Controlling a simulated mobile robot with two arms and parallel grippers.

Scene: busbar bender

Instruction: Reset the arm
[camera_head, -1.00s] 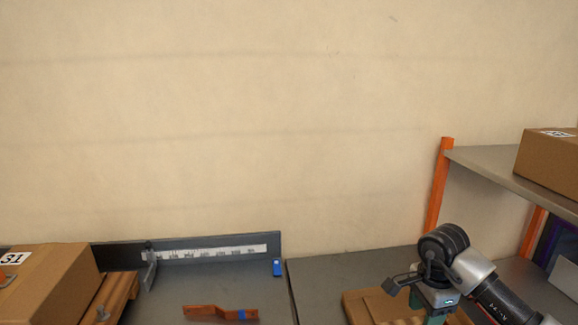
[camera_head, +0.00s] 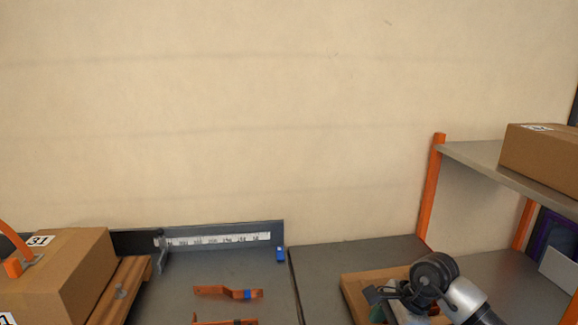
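My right arm comes in at the lower right, and its wrist is a black and silver joint. My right gripper (camera_head: 388,302) sits low over a brown wooden board or tray (camera_head: 352,286). Its fingers are small and partly hidden, so I cannot tell whether they are open or shut. My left gripper is not in view. A bent copper-coloured busbar (camera_head: 215,291) with a blue band lies on the grey bench (camera_head: 200,272). A second similar bar (camera_head: 225,322) is cut off by the bottom edge.
A cardboard box (camera_head: 85,262) marked 31 sits at the left beside a wooden pallet edge (camera_head: 125,285). A white ruler scale (camera_head: 215,239) runs along the bench back. A grey shelf (camera_head: 470,153) with an orange post (camera_head: 431,188) holds a box (camera_head: 543,154) at right.

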